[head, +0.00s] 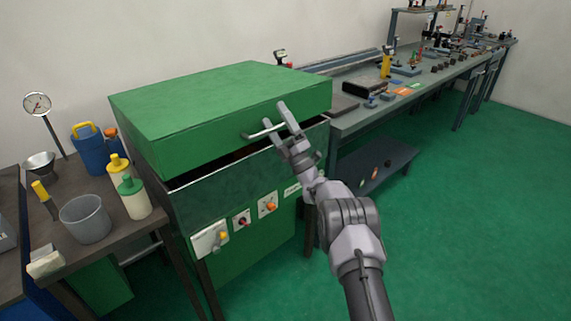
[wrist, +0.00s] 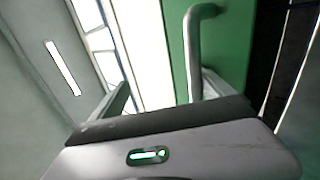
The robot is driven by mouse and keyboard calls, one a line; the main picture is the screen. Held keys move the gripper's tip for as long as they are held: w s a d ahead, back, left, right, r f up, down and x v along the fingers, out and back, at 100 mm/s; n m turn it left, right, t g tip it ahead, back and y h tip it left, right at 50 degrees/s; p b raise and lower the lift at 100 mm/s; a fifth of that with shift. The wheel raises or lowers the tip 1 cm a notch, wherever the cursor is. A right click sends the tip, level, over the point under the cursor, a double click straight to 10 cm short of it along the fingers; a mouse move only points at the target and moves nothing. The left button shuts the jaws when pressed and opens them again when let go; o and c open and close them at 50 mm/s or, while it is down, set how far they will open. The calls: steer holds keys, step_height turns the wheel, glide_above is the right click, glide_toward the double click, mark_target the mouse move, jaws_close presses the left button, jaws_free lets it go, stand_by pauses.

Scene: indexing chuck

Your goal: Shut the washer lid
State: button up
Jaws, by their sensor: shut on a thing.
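The washer (head: 243,235) is a green cabinet with a green lid (head: 220,105) on top. The lid is slightly raised, with a dark gap along its front edge. A pale bar handle (head: 262,131) is on the lid's front face; it also shows in the wrist view (wrist: 192,45) against the green lid (wrist: 228,50). The exact contact is partly hidden.
Control knobs (head: 268,205) are on the washer's front. A long workbench (head: 350,122) with tools runs to the right. The green floor (head: 480,220) at right is clear.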

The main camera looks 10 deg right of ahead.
steer(key=shift+o, duration=0.5)
steer(key=shift+m+h, duration=0.3)
steer(key=shift+h, duration=0.1)
steer(key=f, duration=0.4)
steer(key=shift+d+f, duration=0.3)
steer(key=shift+f, duration=0.05)
steer(key=shift+o, duration=0.6)
step_height(320, 180, down, 7)
steer(key=s, duration=0.2)
steer(key=shift+d+f+g, duration=0.2)
steer(key=shift+d+g, duration=0.1)
steer(key=shift+s+d+f, duration=0.15)
steer(key=shift+f, duration=0.1)
steer(key=shift+c, duration=0.9)
steer(key=shift+s+d, duration=0.6)
steer(key=shift+d, duration=0.2)
steer(key=c, duration=0.8)
steer(key=shift+s+f, duration=0.25)
steer(key=shift+f, duration=0.45)
steer(key=shift+w+a, duration=0.1)
steer(key=shift+a, duration=0.05)
